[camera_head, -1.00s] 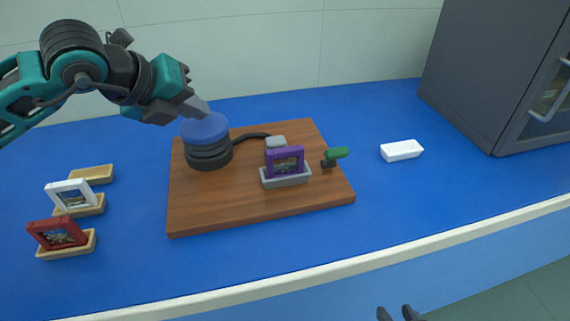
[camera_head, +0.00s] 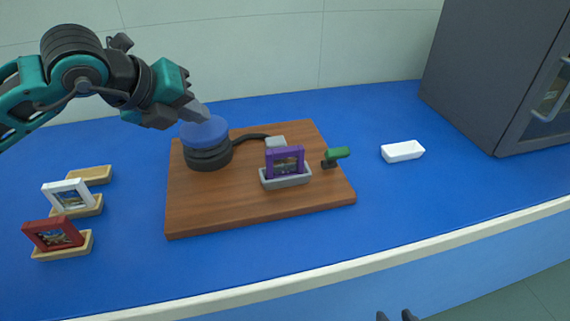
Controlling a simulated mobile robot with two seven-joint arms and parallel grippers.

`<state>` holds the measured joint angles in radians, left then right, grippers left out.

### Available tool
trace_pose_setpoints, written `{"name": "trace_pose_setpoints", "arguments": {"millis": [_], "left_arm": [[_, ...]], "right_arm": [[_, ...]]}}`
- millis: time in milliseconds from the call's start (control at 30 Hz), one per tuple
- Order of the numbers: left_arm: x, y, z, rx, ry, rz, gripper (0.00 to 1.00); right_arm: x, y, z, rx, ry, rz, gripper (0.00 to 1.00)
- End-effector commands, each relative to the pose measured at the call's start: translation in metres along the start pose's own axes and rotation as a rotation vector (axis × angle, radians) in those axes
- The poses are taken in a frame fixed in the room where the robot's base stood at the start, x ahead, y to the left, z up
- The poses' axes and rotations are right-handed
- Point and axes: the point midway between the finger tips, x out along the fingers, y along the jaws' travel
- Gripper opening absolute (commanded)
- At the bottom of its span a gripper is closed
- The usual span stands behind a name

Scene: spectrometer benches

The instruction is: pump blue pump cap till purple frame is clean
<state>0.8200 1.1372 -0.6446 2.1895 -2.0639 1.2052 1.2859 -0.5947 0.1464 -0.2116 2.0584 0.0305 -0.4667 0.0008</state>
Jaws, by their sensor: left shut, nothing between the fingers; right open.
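The blue pump cap (camera_head: 206,133) sits on top of black bellows (camera_head: 210,158) on a brown wooden board. My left gripper (camera_head: 199,112) is shut and empty, pointing down with its tips at the top of the cap; the tips look to be touching it. A black hose runs from the pump to a grey nozzle block (camera_head: 276,142). The purple frame (camera_head: 285,161) stands upright in a grey holder (camera_head: 286,180) in front of that block. Its picture is small and looks dark and mottled. My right gripper (camera_head: 396,315) shows only at the bottom edge, open and empty.
A green-handled part (camera_head: 337,154) stands on the board (camera_head: 250,208) right of the purple frame. A white frame (camera_head: 68,196), a red frame (camera_head: 53,234) and an empty wooden holder (camera_head: 89,175) are at left. A white tray (camera_head: 402,151) and a dark cabinet (camera_head: 480,80) are right.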

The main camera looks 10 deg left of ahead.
Motion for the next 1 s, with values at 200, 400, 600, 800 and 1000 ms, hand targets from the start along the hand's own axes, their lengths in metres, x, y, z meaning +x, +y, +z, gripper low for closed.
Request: {"name": "trace_pose_setpoints", "arguments": {"millis": [200, 400, 600, 800, 1000], "left_arm": [[0.003, 0.002, -0.003, 0.000, 0.003, 0.001, 0.00], [0.003, 0.002, -0.003, -0.001, 0.004, 0.002, 0.00], [0.000, -0.001, 0.000, -0.001, 0.004, 0.001, 0.00], [-0.009, -0.007, 0.006, 0.000, 0.003, 0.000, 0.00], [-0.012, -0.009, 0.008, 0.000, 0.003, 0.001, 0.00]], "right_arm": [[0.002, 0.000, 0.003, -0.001, 0.000, 0.000, 0.43], [0.002, 0.001, 0.004, -0.006, -0.001, 0.000, 0.43], [0.000, 0.002, 0.001, -0.010, -0.002, 0.000, 0.43], [-0.004, 0.002, -0.005, -0.009, -0.002, 0.000, 0.43], [-0.005, 0.002, -0.006, -0.009, 0.000, 0.000, 0.43]]}}
